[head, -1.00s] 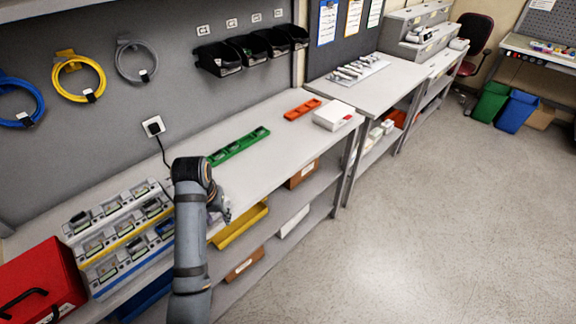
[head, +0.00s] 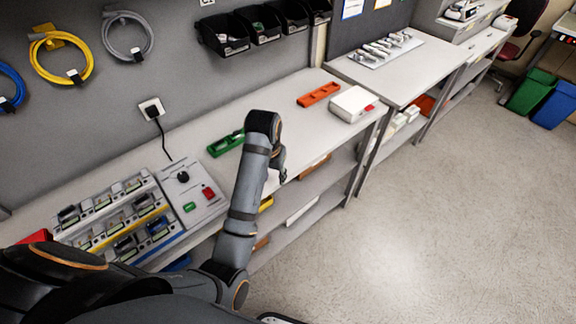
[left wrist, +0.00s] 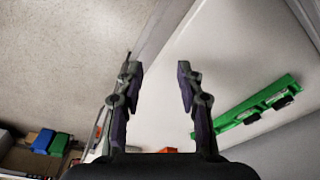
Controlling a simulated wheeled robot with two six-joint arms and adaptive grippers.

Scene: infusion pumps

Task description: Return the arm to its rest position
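My left arm comes in from the lower left in the head view and reaches up over the front edge of the long workbench (head: 300,138). My left gripper (head: 281,172) is mostly hidden there behind my own wrist. In the left wrist view my left gripper (left wrist: 158,72) shows clearly, with its two dark fingers apart and nothing between them. It hangs over the bench edge, apart from the green holder (left wrist: 250,110). My right gripper is in neither view.
The green holder (head: 226,143), an orange holder (head: 318,95) and a white box (head: 353,103) lie on the bench. The pump rack (head: 104,203) and a control panel (head: 191,192) stand at the left. Open floor (head: 430,220) lies to the right.

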